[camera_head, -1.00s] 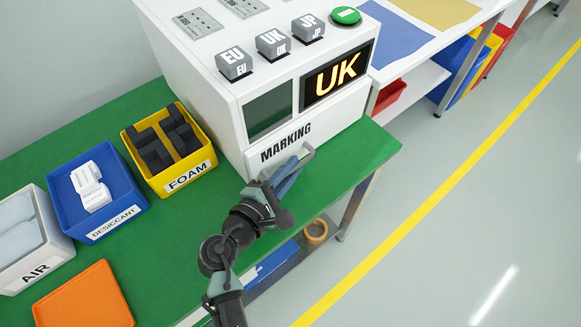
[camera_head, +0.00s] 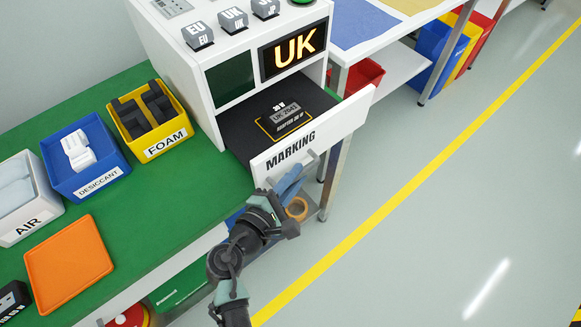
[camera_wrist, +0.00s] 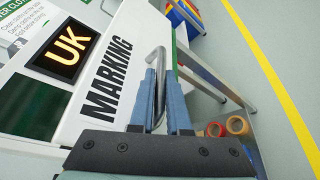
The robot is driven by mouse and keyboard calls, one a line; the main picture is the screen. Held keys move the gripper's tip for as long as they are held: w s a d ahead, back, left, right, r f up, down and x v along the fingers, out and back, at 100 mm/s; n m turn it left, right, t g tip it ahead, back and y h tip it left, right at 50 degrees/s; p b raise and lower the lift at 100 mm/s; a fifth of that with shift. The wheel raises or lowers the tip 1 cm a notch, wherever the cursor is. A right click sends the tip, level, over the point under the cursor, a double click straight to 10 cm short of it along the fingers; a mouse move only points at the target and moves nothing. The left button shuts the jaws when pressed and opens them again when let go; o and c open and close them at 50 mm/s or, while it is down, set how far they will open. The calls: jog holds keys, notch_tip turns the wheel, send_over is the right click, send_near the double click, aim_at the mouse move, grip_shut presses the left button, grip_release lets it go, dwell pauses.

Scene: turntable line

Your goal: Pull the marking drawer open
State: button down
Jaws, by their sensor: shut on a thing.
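The white marking drawer (camera_head: 340,124) is pulled out from the white machine (camera_head: 188,92). Its front carries the word MARKING, which also reads in the wrist view (camera_wrist: 104,80). Inside it, on a dark floor, lies a black plate with a yellow edge and the text UK 264E (camera_head: 284,117). My gripper (camera_head: 297,176) is at the drawer front, its blue fingers shut on the metal handle (camera_wrist: 159,62). In the head view the fingers hide part of the handle.
The lit screen (camera_head: 293,49) shows UK; EU, UK and JP buttons sit above. Bins for foam (camera_head: 164,143), desiccant (camera_head: 98,187) and air (camera_head: 28,226), and an orange tray (camera_head: 68,264), stand on the green table. Open grey floor lies to the right.

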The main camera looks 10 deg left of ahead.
jog(key=s+d+p, duration=0.1)
jog(key=s+d, duration=0.4)
dwell(0.4)
jog(key=c, duration=0.9)
grip_release()
jog(key=shift+s, duration=0.1)
jog(key=v, duration=1.3)
